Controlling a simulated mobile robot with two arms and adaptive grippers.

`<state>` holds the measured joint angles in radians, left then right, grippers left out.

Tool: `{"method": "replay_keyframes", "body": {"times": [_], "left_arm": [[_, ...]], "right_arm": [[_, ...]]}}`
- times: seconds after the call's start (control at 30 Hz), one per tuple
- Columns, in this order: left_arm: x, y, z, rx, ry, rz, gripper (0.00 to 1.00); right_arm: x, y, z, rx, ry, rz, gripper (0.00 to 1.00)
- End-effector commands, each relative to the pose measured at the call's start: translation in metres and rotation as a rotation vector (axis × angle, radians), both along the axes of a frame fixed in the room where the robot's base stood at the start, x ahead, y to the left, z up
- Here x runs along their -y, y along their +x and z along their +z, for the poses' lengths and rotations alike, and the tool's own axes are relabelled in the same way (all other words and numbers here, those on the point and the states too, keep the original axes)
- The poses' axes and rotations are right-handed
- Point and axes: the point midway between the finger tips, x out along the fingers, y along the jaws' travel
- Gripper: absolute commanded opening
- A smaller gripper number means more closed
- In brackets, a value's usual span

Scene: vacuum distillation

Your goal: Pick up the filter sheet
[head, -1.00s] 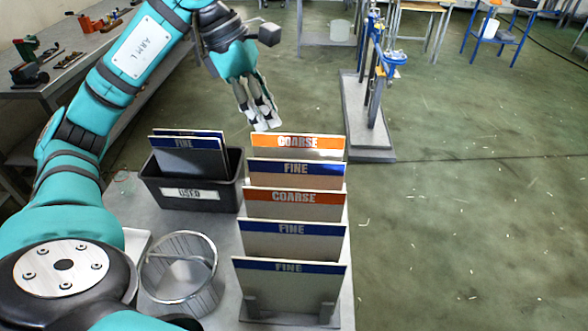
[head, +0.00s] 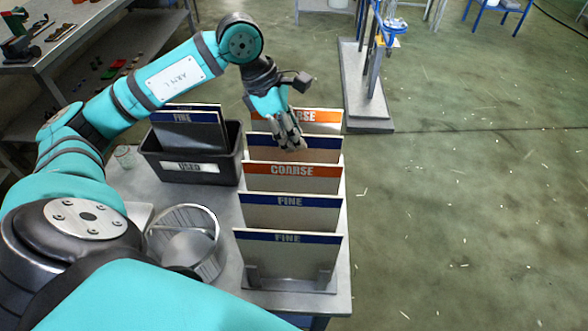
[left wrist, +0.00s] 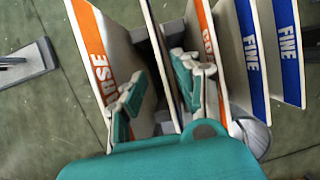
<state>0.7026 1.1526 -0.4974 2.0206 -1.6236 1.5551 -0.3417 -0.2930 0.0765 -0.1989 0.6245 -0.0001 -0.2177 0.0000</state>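Several filter sheets stand upright in a row in a rack (head: 290,284). From back to front they are an orange-topped COARSE sheet (head: 318,117), a blue-topped FINE sheet (head: 320,150), a COARSE sheet (head: 292,178), a FINE sheet (head: 290,212) and a front FINE sheet (head: 288,255). My left gripper (head: 288,143) is at the second sheet from the back and hides part of its label. In the left wrist view its open fingers (left wrist: 160,95) lie on both sides of that sheet, seen nearly edge-on, with gaps showing. My right gripper is out of view.
A black bin (head: 200,168) labelled USED, with sheets standing in it, is left of the rack. A round clear container (head: 185,240) stands in front of the bin. A stand with a grey base (head: 366,110) is behind on the right. Open floor lies to the right.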

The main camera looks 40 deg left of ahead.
Motion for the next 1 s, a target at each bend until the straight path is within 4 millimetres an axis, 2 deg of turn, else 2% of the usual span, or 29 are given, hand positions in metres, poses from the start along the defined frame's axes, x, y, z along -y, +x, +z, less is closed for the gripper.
{"method": "replay_keyframes", "body": {"times": [0.13,0.33,1.0], "left_arm": [[0.013,-0.002,-0.017,-0.007,-0.002,-0.003,0.32],[0.018,0.004,-0.038,-0.002,0.0,-0.001,0.32],[0.018,0.004,-0.042,-0.001,0.001,0.0,0.32]], "right_arm": [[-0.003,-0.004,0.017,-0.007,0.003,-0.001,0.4],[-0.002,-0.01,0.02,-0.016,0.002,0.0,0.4],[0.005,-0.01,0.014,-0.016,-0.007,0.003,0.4]]}}
